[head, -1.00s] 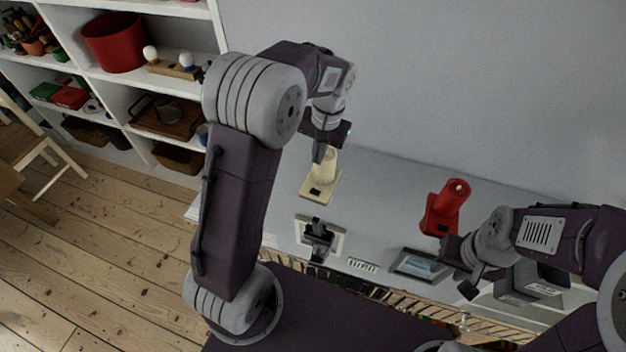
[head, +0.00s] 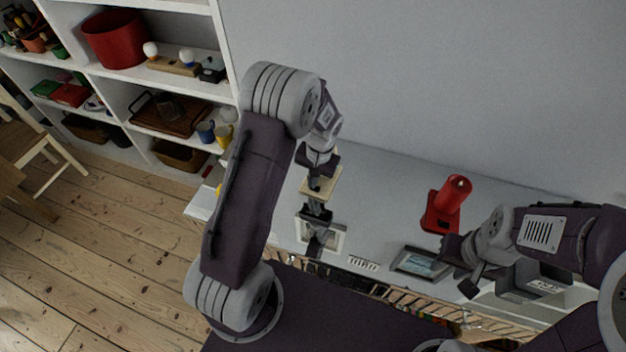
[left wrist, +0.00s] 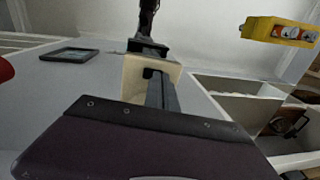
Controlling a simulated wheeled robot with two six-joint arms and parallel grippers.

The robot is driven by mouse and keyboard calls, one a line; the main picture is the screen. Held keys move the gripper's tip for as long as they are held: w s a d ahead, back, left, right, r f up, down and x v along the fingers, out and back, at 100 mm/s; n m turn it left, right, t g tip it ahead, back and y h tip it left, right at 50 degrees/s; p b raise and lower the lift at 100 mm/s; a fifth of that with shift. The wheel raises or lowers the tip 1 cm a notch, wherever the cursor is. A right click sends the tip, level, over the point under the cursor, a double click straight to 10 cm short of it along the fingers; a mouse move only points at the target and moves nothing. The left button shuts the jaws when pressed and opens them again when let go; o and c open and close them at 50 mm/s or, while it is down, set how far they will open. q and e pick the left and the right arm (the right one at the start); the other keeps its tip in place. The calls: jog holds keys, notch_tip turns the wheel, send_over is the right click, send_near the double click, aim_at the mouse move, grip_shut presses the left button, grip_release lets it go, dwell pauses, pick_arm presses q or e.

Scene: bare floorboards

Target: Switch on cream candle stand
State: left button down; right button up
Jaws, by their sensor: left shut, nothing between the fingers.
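The cream candle stand (head: 331,187) is on the white surface along the wall in the head view, mostly hidden behind my left gripper (head: 315,187). In the left wrist view the cream stand (left wrist: 133,76) shows as a pale block with a small dark patch. My left gripper (left wrist: 166,100) is shut and empty, its fingers directly in front of that block near the dark patch; I cannot tell whether they touch. My right gripper (head: 461,268) is at the right, below the red candle stand; its fingers are too unclear to read.
A red candle stand (head: 446,206) stands to the right. A dark upright object and a pale frame (head: 337,238) sit in front of the cream stand. A dark-framed picture (head: 420,262) lies further right. White shelves (head: 225,60) stand at left. The left wrist view shows a yellow item (left wrist: 280,31).

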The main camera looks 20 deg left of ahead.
pick_arm(q)
jog(key=shift+a+f, duration=0.1)
jog(key=shift+f, duration=0.15)
jog(key=shift+s+r, duration=0.1)
jog(key=shift+s, duration=0.05)
jog(key=shift+d, duration=0.9)
jog(key=shift+r, duration=0.15)
